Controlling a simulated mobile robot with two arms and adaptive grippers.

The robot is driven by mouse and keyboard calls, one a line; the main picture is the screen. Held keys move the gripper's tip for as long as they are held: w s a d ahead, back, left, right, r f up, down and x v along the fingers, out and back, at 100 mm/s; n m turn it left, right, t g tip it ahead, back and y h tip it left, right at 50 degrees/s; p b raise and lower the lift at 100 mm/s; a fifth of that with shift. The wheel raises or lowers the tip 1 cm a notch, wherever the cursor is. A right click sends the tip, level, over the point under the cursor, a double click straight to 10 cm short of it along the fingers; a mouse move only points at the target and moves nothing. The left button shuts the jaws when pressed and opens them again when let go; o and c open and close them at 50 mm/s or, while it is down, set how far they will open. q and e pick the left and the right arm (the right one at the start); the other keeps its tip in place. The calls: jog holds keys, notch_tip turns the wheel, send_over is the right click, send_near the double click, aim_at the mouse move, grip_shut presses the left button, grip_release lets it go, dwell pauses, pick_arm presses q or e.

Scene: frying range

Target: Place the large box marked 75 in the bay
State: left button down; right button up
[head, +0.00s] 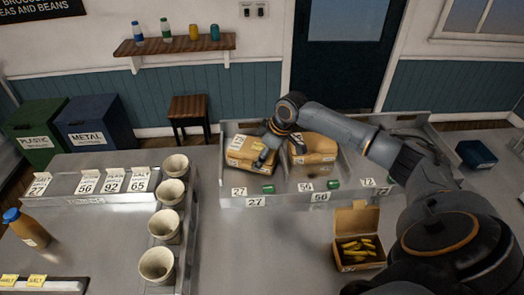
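A large tan box (251,153) with a white label sits in the left bay of a metal rack (228,190). A second tan box (318,147) sits in the bay to its right. The label digits on the boxes are too small to read surely, so I cannot tell which is marked 75. My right gripper (270,149) reaches in from the right and hangs over the inner side of the left box, close to the second box. My arm hides part of both boxes, and the finger opening is unclear. My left gripper is out of view.
Bay tags read 27, 56 and 72. A small open box (351,220) with yellow pieces stands on the counter front right. Several pale cups (168,228) and an orange bottle (33,233) stand left. A dark blue box (476,154) lies far right. The middle counter is clear.

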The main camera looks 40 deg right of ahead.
jog(key=shift+f, duration=0.2)
jog(key=shift+f, duration=0.15)
jog(key=o, duration=1.2)
jog(key=b+v, duration=0.3)
jog(key=v, duration=0.9)
